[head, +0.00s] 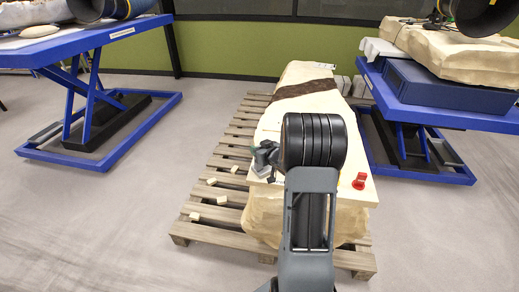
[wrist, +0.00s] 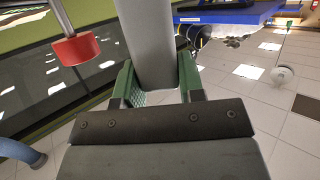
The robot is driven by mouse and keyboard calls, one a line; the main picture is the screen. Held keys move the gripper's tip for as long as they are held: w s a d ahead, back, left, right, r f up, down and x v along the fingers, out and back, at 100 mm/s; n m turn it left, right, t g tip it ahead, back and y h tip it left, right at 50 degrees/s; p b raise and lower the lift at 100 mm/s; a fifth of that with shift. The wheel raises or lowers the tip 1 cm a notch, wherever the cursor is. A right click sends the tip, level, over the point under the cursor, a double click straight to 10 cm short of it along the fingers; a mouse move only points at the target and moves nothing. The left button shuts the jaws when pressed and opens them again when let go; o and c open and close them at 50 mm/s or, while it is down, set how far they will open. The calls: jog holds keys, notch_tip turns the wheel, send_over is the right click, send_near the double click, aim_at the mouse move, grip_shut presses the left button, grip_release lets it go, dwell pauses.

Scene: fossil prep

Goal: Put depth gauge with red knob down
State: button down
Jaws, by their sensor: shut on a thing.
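My gripper (head: 257,153) is above the near left part of the large plaster-jacketed block (head: 292,108), mostly hidden behind my wrist in the head view. In the wrist view its green-padded fingers (wrist: 157,82) are shut on a grey post, which I take to be the body of the depth gauge (wrist: 150,40). A red knob (wrist: 76,49) on a thin metal rod shows to the left of the post. The upper ends of post and rod are out of frame, so how they join is hidden. I cannot tell whether the gauge touches the block.
A small red object (head: 360,181) lies on the block's right side. The block rests on a wooden pallet (head: 212,237) with several small pale pieces on its left. Blue lift tables stand at left (head: 75,42) and right (head: 437,115). Open floor (head: 90,225) lies at left.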

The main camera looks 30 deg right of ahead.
jog(key=c, duration=0.7)
grip_release()
jog(key=shift+f, duration=0.15)
jog(key=p+v, duration=0.2)
jog(key=v, duration=0.9)
jog(key=s+a+r+g, duration=0.1)
jog(key=s+a+g, duration=0.3)
jog(key=a, duration=0.3)
jog(key=s+a+r+g, duration=0.2)
jog(key=s+a, duration=0.3)
jog(key=a, duration=0.3)
jog(key=s+a+r+g, duration=0.1)
jog(key=s+a+g, duration=0.4)
jog(key=a, duration=0.2)
jog(key=shift+a+r+g, duration=0.15)
jog(key=shift+r+g, duration=0.15)
jog(key=shift+r, duration=0.05)
